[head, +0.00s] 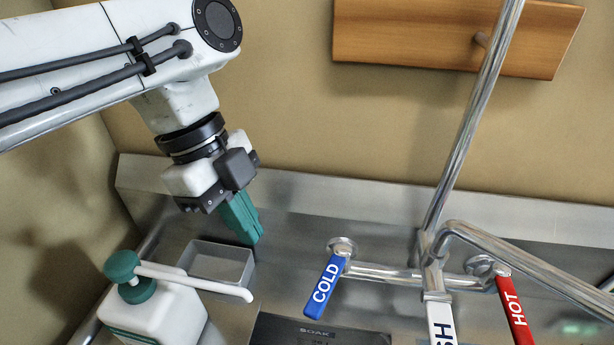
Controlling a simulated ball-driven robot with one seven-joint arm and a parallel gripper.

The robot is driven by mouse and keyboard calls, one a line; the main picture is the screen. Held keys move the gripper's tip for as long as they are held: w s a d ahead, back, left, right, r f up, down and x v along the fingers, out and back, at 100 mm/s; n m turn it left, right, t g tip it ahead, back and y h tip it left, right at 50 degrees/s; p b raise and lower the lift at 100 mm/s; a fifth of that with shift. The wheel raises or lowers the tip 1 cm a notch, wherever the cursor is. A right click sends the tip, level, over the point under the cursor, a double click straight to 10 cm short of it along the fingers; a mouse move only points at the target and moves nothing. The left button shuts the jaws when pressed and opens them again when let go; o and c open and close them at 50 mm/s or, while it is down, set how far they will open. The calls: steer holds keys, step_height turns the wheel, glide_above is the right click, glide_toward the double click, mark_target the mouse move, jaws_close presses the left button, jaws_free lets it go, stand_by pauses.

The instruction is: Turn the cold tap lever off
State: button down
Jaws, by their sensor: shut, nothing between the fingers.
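The cold tap lever (326,285) is blue with white COLD lettering. It hangs from the left end of the chrome tap body and points down and slightly left in the head view. My gripper (254,240) has green fingers, shut and empty. It is left of the cold lever and apart from it, angled downward over the back of the steel sink top. Whether water runs cannot be told, as the spout end is out of view.
A red HOT lever (514,310) and a white lever (440,322) are to the right. A chrome riser pipe (475,120) rises behind. A white pump bottle (152,312) with a long nozzle and a small steel tray (220,247) are at left. A wooden board (400,35) hangs on the wall.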

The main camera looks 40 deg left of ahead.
mark_target(318, 302)
steer(key=w+d+f+p, duration=0.1)
steer(key=d+f, duration=0.5)
steer(key=f, duration=0.1)
steer(key=shift+w+d+p, duration=0.3)
steer(key=shift+d+p, duration=0.1)
steer(key=shift+f, duration=0.1)
steer(key=shift+d+n+t+b, duration=0.4)
steer(key=shift+d+n+b, duration=0.85)
steer(key=shift+d, duration=0.2)
